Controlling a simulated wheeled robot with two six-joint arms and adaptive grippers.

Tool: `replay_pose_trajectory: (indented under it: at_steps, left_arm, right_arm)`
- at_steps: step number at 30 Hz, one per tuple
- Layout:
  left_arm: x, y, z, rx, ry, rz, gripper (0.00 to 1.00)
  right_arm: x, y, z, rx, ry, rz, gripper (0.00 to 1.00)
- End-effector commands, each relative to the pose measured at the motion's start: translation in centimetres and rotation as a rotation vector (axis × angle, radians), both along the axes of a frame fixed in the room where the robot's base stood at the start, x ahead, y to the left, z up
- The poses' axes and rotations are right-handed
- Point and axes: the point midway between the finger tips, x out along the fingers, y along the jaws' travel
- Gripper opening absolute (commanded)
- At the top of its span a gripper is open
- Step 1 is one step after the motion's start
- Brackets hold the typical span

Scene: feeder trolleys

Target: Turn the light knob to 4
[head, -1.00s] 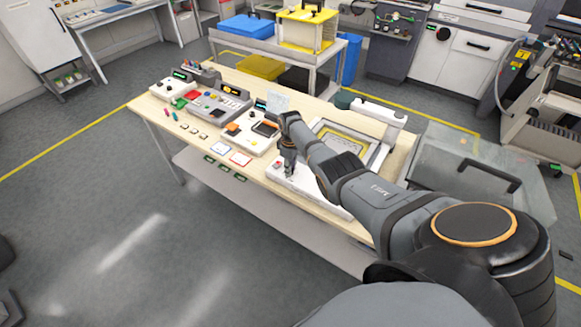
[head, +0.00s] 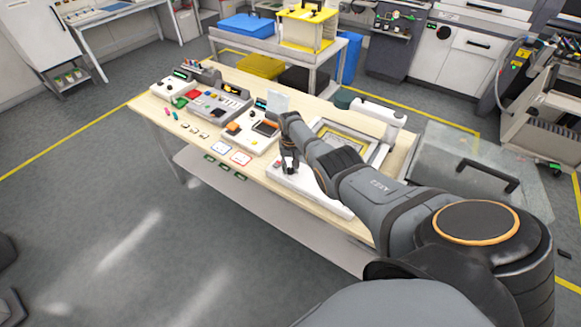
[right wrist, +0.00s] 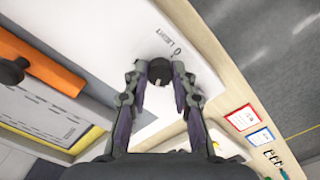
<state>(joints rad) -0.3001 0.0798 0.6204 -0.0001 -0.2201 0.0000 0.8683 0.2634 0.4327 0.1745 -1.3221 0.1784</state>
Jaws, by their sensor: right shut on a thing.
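The light knob (right wrist: 159,72) is a small dark round knob on a white panel, beside a printed "LIGHT" label in the right wrist view. My right gripper (right wrist: 159,80) has its two fingers on either side of the knob and is shut on it. In the head view my right gripper (head: 289,168) points down at the front left part of the white device (head: 335,199), and it hides the knob there. The scale numbers around the knob are too small or hidden to read. My left gripper does not show.
A wooden table (head: 150,112) carries the devices. Left of my gripper stand a white unit (head: 257,143) with an orange part and a grey unit with coloured buttons (head: 214,104). Red and blue framed cards (head: 241,158) lie at the front edge. A framed yellow screen (head: 345,143) lies behind.

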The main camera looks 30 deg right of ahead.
Motion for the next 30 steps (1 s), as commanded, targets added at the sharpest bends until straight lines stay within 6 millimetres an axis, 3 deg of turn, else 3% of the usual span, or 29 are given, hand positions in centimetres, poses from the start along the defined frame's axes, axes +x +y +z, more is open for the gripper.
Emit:
replay_pose_trajectory:
  at_steps: [30]
  left_arm:
    - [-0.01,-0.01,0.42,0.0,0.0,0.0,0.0]
  right_arm:
    - [0.16,0.03,0.1,0.0,-0.002,-0.961,0.0]
